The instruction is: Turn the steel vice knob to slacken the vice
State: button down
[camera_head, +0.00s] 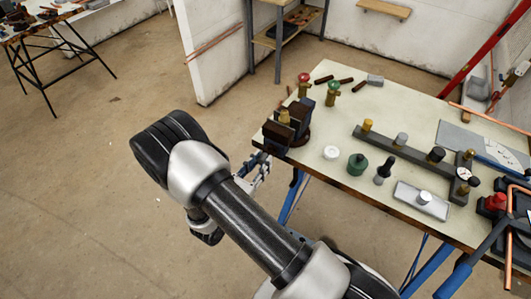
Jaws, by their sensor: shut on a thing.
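The vice (297,126), dark with blue jaw parts, stands at the table's left corner. A brass fitting (284,117) shows at its jaws. My gripper (263,160) is at the table's left edge, just left of and below the vice, at its front side. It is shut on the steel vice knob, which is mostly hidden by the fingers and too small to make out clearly.
The worktable (342,182) holds a dark manifold bar (405,153) with several knobs, a green pot (357,163), a white disc (331,152) and valves with red and green tops behind the vice. A white partition (210,50) stands behind.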

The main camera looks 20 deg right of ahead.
jog(key=n+p, duration=0.1)
jog(key=n, duration=0.5)
jog(key=shift+r+p, duration=0.15)
jog(key=shift+p, duration=0.2)
jog(key=n+p, duration=0.1)
jog(key=n, duration=0.5)
jog(key=shift+n, duration=0.4)
jog(key=c, duration=1.5)
grip_release()
jog(key=shift+d, duration=0.15)
